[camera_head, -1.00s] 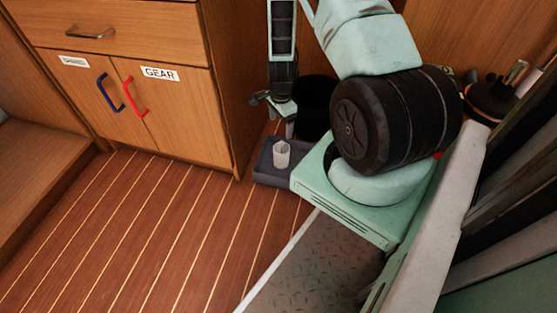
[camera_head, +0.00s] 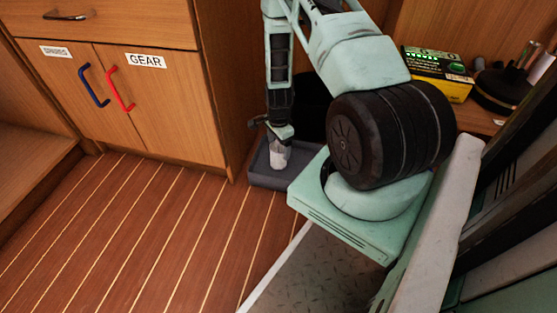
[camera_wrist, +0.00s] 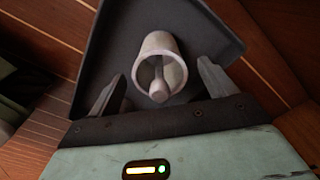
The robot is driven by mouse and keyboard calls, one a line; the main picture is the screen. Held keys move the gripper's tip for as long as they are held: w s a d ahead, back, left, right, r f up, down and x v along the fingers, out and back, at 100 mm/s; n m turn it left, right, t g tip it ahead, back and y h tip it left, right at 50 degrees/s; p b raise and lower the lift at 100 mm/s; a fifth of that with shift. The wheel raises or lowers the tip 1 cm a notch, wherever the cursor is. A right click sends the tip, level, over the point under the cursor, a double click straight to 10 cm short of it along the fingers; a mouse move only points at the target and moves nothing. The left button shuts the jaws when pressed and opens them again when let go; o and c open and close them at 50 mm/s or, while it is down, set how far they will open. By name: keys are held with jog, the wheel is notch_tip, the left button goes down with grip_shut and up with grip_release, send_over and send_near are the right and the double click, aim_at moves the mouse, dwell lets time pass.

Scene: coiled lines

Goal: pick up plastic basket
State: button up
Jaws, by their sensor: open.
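A dark grey, shallow plastic tray (camera_head: 265,181), the only basket-like thing I see, lies on the floor beside the wooden cabinet. It also fills much of the wrist view (camera_wrist: 120,40). A small whitish cup (camera_head: 279,158) stands in it; the wrist view shows the cup (camera_wrist: 149,43) from above, with a small pale piece inside. My gripper (camera_head: 279,139) points down over the tray, right at the cup. In the wrist view its open fingers (camera_wrist: 160,72) lie either side of the cup with gaps. Whether they touch the tray I cannot tell.
The wooden cabinet (camera_head: 190,100) stands close to the left of the tray. A dark round bin (camera_head: 313,108) is behind the tray, partly hidden by my arm. A yellow-green box (camera_head: 440,75) sits on a surface at the right. The plank floor (camera_head: 130,235) at left is clear.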

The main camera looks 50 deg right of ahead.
jog(key=shift+f, duration=0.75)
jog(key=shift+r, duration=0.1)
jog(key=shift+c, duration=0.3)
jog(key=c, duration=1.1)
